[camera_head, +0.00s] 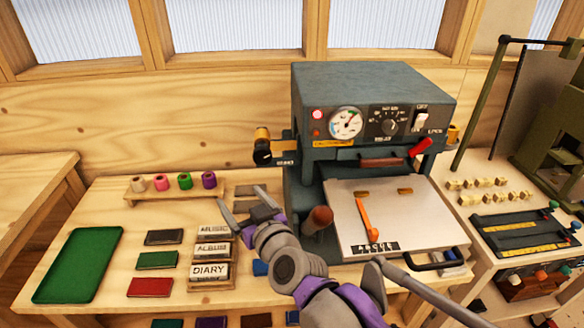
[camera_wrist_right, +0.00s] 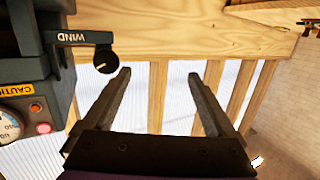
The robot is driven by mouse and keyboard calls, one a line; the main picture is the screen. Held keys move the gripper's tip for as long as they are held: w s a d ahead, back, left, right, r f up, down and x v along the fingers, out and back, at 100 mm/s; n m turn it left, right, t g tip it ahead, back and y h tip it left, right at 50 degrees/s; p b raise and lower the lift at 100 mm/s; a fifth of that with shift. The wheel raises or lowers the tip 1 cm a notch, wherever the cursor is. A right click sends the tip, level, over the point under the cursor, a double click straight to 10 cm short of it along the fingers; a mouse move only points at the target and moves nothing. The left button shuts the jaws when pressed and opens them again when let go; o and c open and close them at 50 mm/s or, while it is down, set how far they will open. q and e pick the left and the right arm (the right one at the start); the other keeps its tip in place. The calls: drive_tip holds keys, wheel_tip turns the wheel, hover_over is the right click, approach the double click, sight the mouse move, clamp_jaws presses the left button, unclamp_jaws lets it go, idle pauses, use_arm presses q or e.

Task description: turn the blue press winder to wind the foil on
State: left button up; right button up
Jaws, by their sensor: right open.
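The blue-grey press (camera_head: 375,85) stands on the bench. Its winder (camera_head: 262,157), a black knob on a short arm, sticks out from the left side below a gold part (camera_head: 262,133). In the right wrist view, the winder (camera_wrist_right: 106,60), with a pale mark on its face, hangs from an arm lettered WIND. It lies left of the fingertips, outside the gap between them. My right gripper (camera_head: 243,197) is open and empty, in front of and below the winder in the head view. The right wrist view shows the same gripper (camera_wrist_right: 168,70) with its fingers apart. My left gripper is not visible.
A rack with several coloured foil rolls (camera_head: 184,181) stands at the back left. A brown-knobbed lever (camera_head: 320,217) is near my right arm.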

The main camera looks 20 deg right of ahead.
sight(262, 152)
drive_tip(key=w+d+m+h+b, duration=0.1)
drive_tip(key=w+d+h, duration=0.1)
drive_tip(key=w, duration=0.3)
drive_tip(key=w+d+m+h+b, duration=0.1)
drive_tip(key=w+d+m+h, duration=0.1)
drive_tip(key=w+d+h, duration=0.1)
drive_tip(key=w+d+m+t+h+b, duration=0.1)
drive_tip(key=w+d, duration=0.3)
drive_tip(key=w, duration=0.4)
drive_tip(key=shift+d+m+h, duration=0.1)
drive_tip(key=shift+m+h, duration=0.3)
drive_tip(key=shift+h, duration=0.5)
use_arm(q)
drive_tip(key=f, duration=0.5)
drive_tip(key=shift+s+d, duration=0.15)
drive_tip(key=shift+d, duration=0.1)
use_arm(e)
drive_tip(key=shift+s, duration=0.1)
drive_tip(key=c, duration=1.4)
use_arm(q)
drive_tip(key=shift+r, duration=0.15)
use_arm(e)
drive_tip(key=shift+m, duration=0.3)
